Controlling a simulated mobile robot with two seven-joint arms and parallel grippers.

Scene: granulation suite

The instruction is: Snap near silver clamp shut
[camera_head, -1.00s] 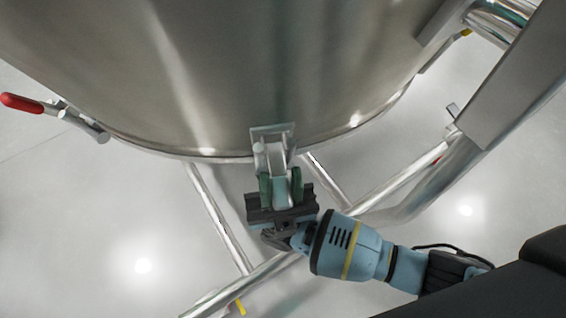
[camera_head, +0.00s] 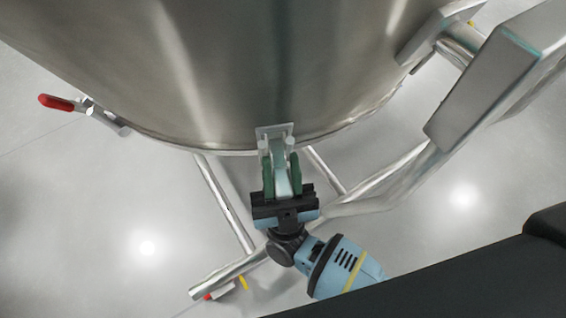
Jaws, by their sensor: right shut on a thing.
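The near silver clamp (camera_head: 275,131) is mounted on the lower wall of a large steel vessel (camera_head: 250,60), just above its bottom rim. Its pale lever (camera_head: 281,178) points down toward me. My right gripper (camera_head: 282,180) is at the clamp, its green-padded fingers on either side of the lever and shut on it. The fingers hide part of the lever and the clamp's lower parts. My left gripper is out of view.
Tubular frame legs (camera_head: 224,204) run beneath the vessel. A thick steel bracket (camera_head: 487,85) stands at the right. The pale floor (camera_head: 100,200) at lower left is clear.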

